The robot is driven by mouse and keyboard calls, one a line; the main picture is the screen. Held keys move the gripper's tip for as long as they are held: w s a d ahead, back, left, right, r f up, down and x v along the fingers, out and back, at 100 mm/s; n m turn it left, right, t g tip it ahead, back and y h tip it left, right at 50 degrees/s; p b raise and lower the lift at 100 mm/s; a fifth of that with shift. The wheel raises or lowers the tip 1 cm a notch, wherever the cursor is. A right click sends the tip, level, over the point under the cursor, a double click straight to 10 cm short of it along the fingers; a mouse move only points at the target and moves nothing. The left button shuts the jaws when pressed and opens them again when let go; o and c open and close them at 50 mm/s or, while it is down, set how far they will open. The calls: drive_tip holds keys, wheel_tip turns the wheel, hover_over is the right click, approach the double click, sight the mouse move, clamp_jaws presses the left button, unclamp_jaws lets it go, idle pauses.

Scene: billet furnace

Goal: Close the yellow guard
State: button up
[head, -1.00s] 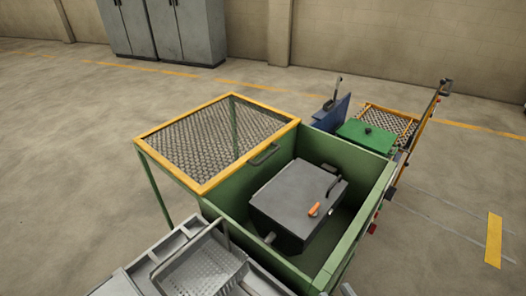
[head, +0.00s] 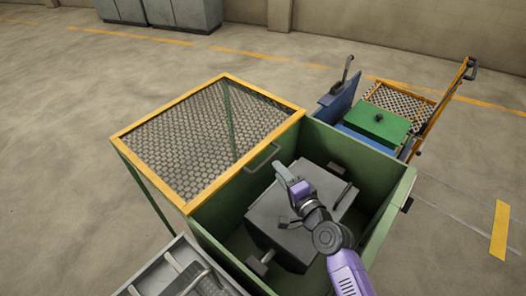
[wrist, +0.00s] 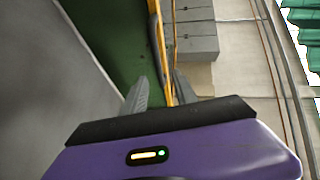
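The yellow guard (head: 158,118) is a yellow frame with grey wire mesh. It lies flat and swung out to the left of the green open-topped housing (head: 345,150), level with its rim. A dark bar handle (head: 262,158) sticks out from its right edge. My gripper (head: 284,174) is over the dark grey box in the housing, just right of and below the handle. In the wrist view my gripper (wrist: 160,92) has its fingers apart, with the yellow frame edge (wrist: 168,60) and a dark bar showing between and beyond them. Contact with the handle cannot be told.
A dark grey box (head: 268,222) fills much of the housing. A grey metal tray (head: 165,272) stands at the lower left. Behind are a blue upright plate (head: 338,100), a green lid (head: 376,125) and a second yellow-framed mesh (head: 398,103). The floor at left is clear.

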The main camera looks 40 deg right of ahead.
sight(267, 159)
drive_tip(key=shift+m, duration=0.3)
drive_tip(key=shift+a+p+x, duration=0.2)
drive_tip(key=shift+p+x, duration=0.15)
drive_tip(key=shift+x, duration=1.55)
drive_tip(key=shift+a+p+x, duration=0.2)
drive_tip(key=shift+p+x, duration=0.1)
drive_tip(key=shift+x, duration=1.65)
drive_tip(key=shift+f, duration=0.15)
drive_tip(key=shift+c, duration=0.4)
clamp_jaws()
